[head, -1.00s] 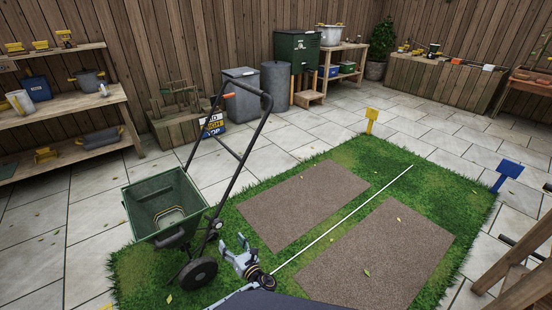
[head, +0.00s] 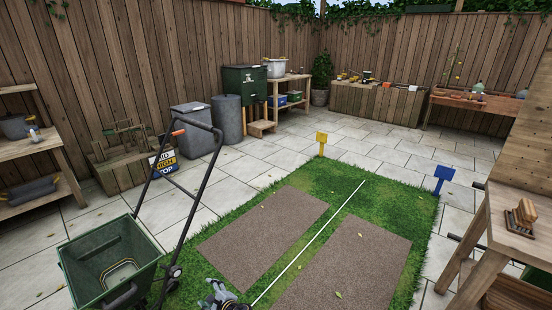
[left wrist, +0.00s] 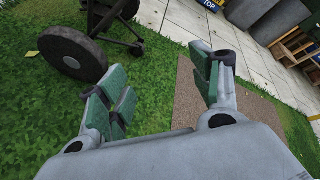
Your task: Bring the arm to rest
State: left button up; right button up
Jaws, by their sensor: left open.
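My left gripper (head: 222,299) shows at the bottom edge of the head view, low over the grass beside the spreader cart. In the left wrist view its two green-padded fingers (left wrist: 160,97) are spread apart with nothing between them. Grass and part of a brown soil bed show beyond them. The rest of my left arm is cut off by the frame in the head view. My right gripper is not in view.
A green spreader cart (head: 108,262) stands close at left; its wheel (left wrist: 72,55) is near the left gripper. Two brown beds (head: 262,236) lie in the lawn (head: 340,180). A wooden table (head: 520,225) stands at right. Paving (head: 385,150) is clear beyond the lawn.

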pick_arm(q)
jog(key=w+d+r+n+h, duration=0.4)
jog(key=d+r+n+h, duration=0.45)
jog(key=d+r, duration=0.35)
jog(key=s+d+r+n+h, duration=0.4)
jog(key=s+d+r+h, duration=0.15)
jog(key=s+r, duration=0.3)
jog(key=s+a+n, duration=0.2)
jog(key=s+a, duration=0.1)
jog(key=s, duration=0.4)
jog(key=s+a+f+n+g+p, duration=0.1)
jog(key=s+a+f+g, duration=0.2)
jog(key=s+f, duration=0.9)
jog(key=s, duration=0.3)
jog(key=shift+y, duration=0.4)
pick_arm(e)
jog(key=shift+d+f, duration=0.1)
pick_arm(q)
jog(key=shift+s+g+p, duration=0.1)
jog(key=shift+g+p, duration=0.2)
jog(key=shift+f, duration=0.1)
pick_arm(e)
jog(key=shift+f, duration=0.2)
